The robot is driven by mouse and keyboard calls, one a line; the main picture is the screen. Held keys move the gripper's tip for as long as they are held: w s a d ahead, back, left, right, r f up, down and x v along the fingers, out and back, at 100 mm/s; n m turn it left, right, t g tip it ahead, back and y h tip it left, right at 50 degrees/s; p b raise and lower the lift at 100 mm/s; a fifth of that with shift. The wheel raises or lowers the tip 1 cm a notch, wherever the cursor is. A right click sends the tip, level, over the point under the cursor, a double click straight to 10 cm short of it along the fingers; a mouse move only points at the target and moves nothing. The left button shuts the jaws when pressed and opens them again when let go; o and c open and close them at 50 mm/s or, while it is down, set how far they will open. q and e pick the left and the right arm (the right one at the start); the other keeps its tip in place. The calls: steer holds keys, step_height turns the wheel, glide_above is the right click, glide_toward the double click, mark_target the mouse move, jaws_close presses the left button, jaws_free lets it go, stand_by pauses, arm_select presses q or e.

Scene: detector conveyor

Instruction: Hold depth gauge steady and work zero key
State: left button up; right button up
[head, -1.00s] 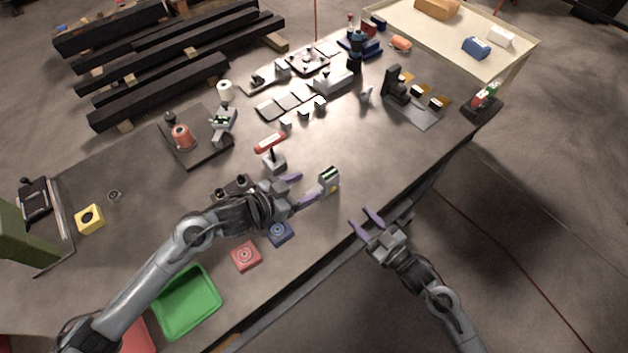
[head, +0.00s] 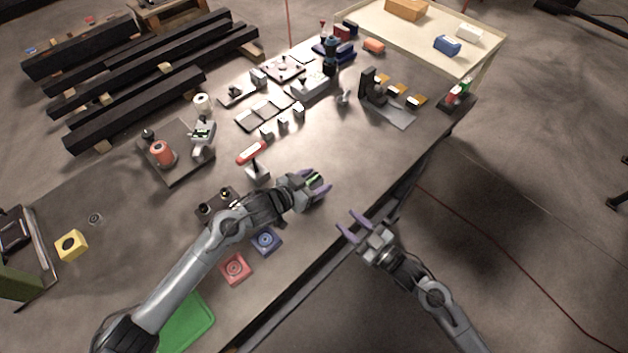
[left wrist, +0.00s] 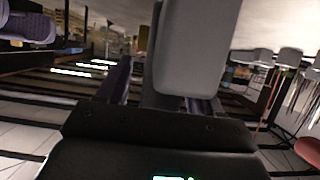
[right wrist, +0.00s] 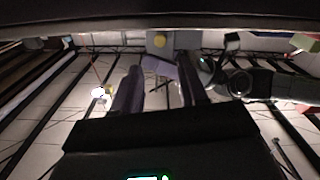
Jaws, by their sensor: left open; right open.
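The depth gauge, a small grey device with a green display (head: 315,180), stands near the front edge of the bench. In the head view it is mostly hidden by my left gripper (head: 318,188), whose purple fingers are around it and open. In the left wrist view the grey gauge body (left wrist: 190,50) fills the space between the fingers. In the right wrist view a round yellow key (right wrist: 159,41) shows on a grey face beyond my right gripper (right wrist: 158,80). My right gripper also shows in the head view (head: 352,226), open and empty, off the bench's front edge and apart from the gauge.
A red-topped stand (head: 252,153) is behind my left gripper. A blue pad (head: 266,240) and a red pad (head: 235,268) lie near the front edge, with a green tray (head: 188,325) farther left. The bench right of the gauge is clear up to the black stand (head: 368,84).

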arm_select(q)
jaws_close()
arm_select(e)
jaws_close()
stand_by(0.4)
stand_by(1.5)
